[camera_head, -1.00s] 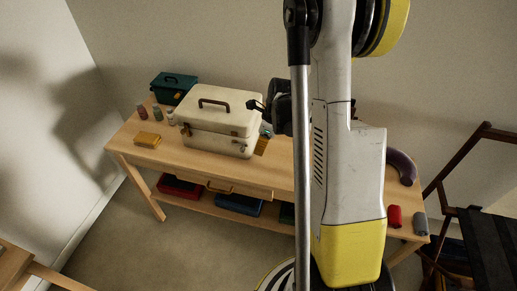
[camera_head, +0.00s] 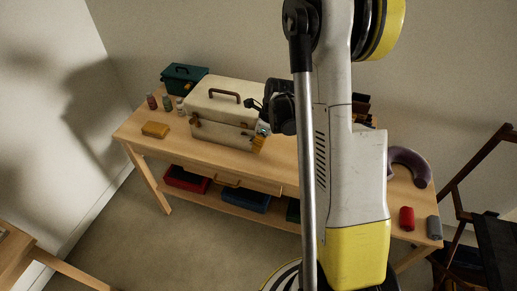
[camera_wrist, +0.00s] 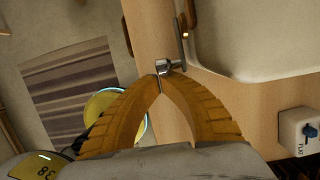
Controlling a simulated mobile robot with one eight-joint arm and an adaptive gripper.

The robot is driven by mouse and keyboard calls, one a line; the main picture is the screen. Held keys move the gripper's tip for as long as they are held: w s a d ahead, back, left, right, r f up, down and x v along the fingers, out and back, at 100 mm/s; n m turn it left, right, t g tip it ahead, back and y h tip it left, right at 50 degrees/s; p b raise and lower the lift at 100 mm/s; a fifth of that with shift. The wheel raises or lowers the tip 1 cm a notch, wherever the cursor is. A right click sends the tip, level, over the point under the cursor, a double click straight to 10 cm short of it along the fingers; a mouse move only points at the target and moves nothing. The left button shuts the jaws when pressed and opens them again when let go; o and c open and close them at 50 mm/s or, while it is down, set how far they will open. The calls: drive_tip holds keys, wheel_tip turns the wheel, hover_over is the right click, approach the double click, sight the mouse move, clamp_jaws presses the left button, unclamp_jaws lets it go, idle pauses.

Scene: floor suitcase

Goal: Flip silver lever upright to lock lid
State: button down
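The cream case (camera_head: 222,134) stands on the wooden table with its lid (camera_head: 215,104) down. A silver lever (camera_wrist: 168,67) on its latch shows in the wrist view, just beyond my fingertips. A thin grey bar runs up beside it along the case. My gripper (camera_wrist: 160,86) has ribbed orange fingers whose tips meet or nearly meet, with nothing seen between them. I cannot tell whether the tips touch the lever. In the head view my gripper (camera_head: 258,145) is at the case's front right corner and hides the latch there.
A teal box (camera_head: 184,77), small bottles (camera_head: 166,102) and a yellow block (camera_head: 155,130) are left of the case. A purple curved thing (camera_head: 412,163), a red roll (camera_head: 406,218) and a grey roll (camera_head: 433,227) lie at the right.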

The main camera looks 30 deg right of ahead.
drive_tip(key=shift+w+a+r+p, duration=0.15)
drive_tip(key=shift+r+p, duration=0.25)
drive_tip(key=shift+r, duration=0.95)
drive_tip(key=shift+r+p, duration=0.5)
drive_tip(key=shift+r, duration=0.15)
drive_tip(key=p+v, duration=0.2)
drive_tip(key=v, duration=0.6)
